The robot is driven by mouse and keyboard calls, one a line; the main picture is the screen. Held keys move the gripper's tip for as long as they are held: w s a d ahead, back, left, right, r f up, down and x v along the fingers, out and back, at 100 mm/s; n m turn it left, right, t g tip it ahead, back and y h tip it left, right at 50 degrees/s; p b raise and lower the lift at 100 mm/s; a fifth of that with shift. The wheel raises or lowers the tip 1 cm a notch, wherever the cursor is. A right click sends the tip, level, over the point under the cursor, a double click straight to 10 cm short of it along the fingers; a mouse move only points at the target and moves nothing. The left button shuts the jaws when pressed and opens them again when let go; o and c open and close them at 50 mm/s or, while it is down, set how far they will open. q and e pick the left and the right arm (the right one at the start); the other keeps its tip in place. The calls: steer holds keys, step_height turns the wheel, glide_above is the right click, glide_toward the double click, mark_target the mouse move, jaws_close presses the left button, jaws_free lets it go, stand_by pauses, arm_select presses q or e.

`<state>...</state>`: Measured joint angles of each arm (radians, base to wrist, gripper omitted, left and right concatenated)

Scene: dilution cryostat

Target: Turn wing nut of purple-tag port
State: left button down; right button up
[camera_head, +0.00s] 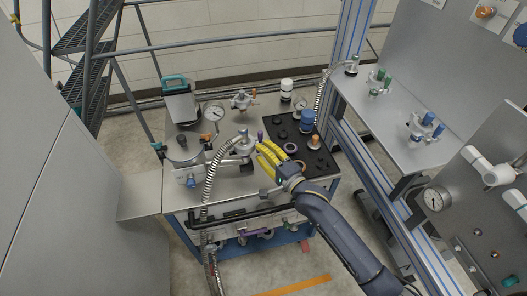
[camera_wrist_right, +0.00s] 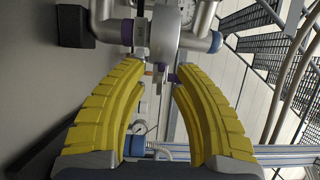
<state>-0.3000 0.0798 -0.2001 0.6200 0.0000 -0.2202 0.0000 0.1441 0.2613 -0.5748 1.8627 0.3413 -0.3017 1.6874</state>
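My right gripper (camera_head: 258,153) reaches over the metal bench, its yellow fingers spread apart near a grey metal valve fitting (camera_head: 243,146). In the right wrist view the gripper (camera_wrist_right: 158,68) is open, and a round grey metal port body (camera_wrist_right: 165,30) stands just beyond the fingertips. A small purple part (camera_head: 260,135) also stands beside the fitting in the head view. The wing nut cannot be made out clearly. My left gripper is out of view.
A blue-grey frame (camera_head: 345,100) with a shelf stands at the right. A black block (camera_wrist_right: 73,25) is near the left finger.

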jaws_close()
stand_by(0.3)
steer(key=shift+r+n, duration=0.1)
steer(key=shift+n, duration=0.4)
steer(key=shift+r+n+g+h, duration=0.1)
steer(key=shift+n+g+h, duration=0.4)
steer(key=shift+n, duration=0.65)
steer(key=shift+n+g+h, duration=0.3)
steer(key=shift+n+h, duration=0.3)
steer(key=shift+n, duration=0.55)
jaws_free()
